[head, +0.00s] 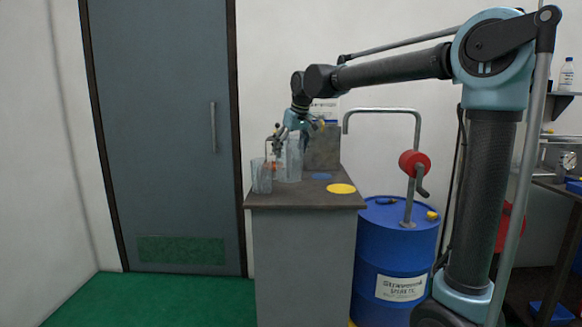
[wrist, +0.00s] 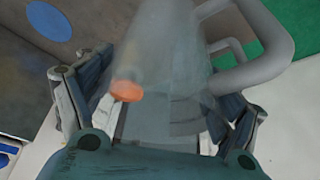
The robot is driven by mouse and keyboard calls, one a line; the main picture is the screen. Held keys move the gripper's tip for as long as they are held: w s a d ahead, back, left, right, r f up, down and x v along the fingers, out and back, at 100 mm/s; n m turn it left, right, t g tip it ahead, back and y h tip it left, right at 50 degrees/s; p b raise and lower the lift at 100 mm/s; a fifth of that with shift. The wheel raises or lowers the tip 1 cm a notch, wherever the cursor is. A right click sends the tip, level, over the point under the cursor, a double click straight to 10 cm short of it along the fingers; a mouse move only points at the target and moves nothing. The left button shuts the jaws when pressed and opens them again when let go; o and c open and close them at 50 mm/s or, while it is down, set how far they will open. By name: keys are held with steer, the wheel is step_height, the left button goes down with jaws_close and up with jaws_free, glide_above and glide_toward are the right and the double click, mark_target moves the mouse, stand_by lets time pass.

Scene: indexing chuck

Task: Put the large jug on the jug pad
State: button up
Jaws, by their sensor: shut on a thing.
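My gripper (head: 284,138) is over the left part of the counter, shut on a tall clear jug. The jug (head: 293,160) shows below and beside the fingers in the head view. In the wrist view the clear jug (wrist: 165,60) lies between the fingers of my gripper (wrist: 160,110), its thick handle (wrist: 268,55) to the right. An orange round patch (wrist: 127,91) shows at the jug. A yellow disc (head: 341,188) lies near the counter's front right edge and a blue disc (head: 321,176) lies behind it. I cannot tell which is the jug pad.
Another clear vessel (head: 262,177) stands at the counter's left edge, close to the held jug. A grey box (head: 322,148) stands at the back of the counter (head: 300,201). A blue drum (head: 385,262) with a red-handled pump (head: 412,163) stands just right.

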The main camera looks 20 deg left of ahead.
steer(key=shift+f, duration=2.75)
steer(key=o, duration=1)
steer(key=v, duration=1.2)
